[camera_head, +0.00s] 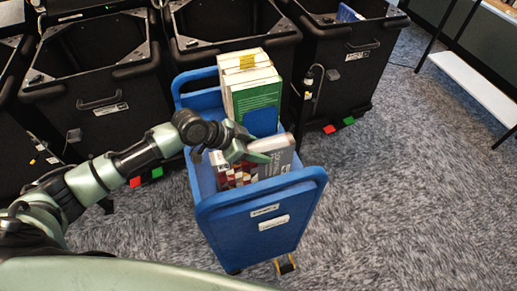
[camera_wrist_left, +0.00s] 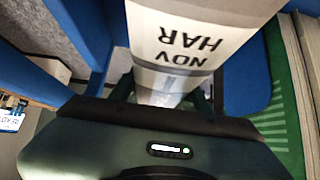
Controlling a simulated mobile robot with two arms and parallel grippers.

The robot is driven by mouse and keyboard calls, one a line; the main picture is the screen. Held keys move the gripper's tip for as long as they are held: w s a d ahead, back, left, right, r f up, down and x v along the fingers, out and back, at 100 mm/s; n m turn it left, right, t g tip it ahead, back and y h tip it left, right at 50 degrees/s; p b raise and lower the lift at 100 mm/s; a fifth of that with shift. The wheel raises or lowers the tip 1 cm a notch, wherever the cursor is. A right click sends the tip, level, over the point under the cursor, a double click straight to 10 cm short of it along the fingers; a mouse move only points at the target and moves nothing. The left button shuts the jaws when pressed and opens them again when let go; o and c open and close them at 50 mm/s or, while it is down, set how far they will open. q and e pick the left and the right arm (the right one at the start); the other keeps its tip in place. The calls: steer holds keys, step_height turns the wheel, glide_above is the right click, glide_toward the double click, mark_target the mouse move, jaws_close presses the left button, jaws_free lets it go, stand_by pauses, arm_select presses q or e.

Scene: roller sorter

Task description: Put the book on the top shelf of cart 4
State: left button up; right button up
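The book (camera_head: 262,166), with a red, white and grey patterned cover, is inside the upper tray of the blue cart (camera_head: 262,222), at its near end and tilted. Its pale spine (camera_wrist_left: 178,45) with an upside-down "NOV HAR" label fills the gap between the fingers in the left wrist view. My left gripper (camera_head: 246,152) reaches down into the cart, with its fingers on either side of the book, seemingly shut on it. The far finger contact is partly hidden. My right gripper is in neither view. I cannot read which cart is number 4.
Several upright books (camera_head: 250,85), one with a green cover, stand at the cart's far end. Black bins (camera_head: 95,90) line the back, with another bin (camera_head: 345,60) to the right. A white shelf (camera_head: 475,85) stands at far right. Carpet (camera_head: 400,200) is clear right of the cart.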

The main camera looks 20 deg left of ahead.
arm_select(q)
steer(key=o, duration=0.3)
steer(key=shift+r, duration=0.15)
steer(key=shift+s+f, duration=0.15)
steer(key=shift+f, duration=0.1)
steer(key=shift+b+v, duration=0.75)
steer(key=shift+v, duration=3.3)
